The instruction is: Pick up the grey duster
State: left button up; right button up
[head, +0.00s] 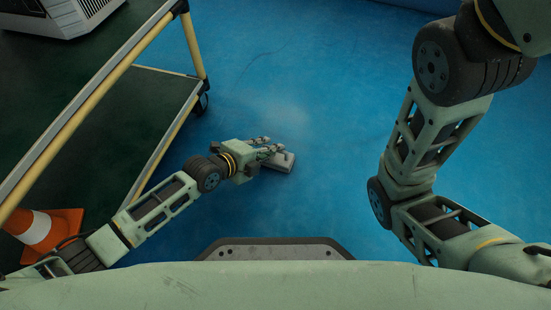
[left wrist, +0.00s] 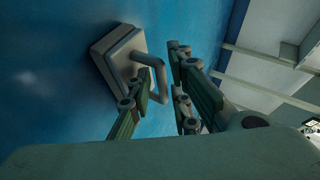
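The grey duster (head: 281,160) is a flat block with a raised handle. It rests on the blue floor, beside the fingers of my left gripper (head: 265,148), which partly cover it in the head view. In the left wrist view the duster (left wrist: 114,50) is at upper left, its looped handle reaching toward the fingers. My left gripper (left wrist: 160,85) is open there, one finger on each side of the handle. Whether a finger touches the handle I cannot tell. My right arm is at the right of the head view, but its gripper is out of view.
A cart with a yellow-edged frame (head: 98,82) and dark shelves stands at left, close to my left arm. An orange and white cone (head: 42,232) is at lower left. A pale dusty patch (head: 286,118) lies on the floor beyond the duster. The middle floor is clear.

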pick_arm(q)
jog(key=shift+c, duration=0.3)
grip_shut()
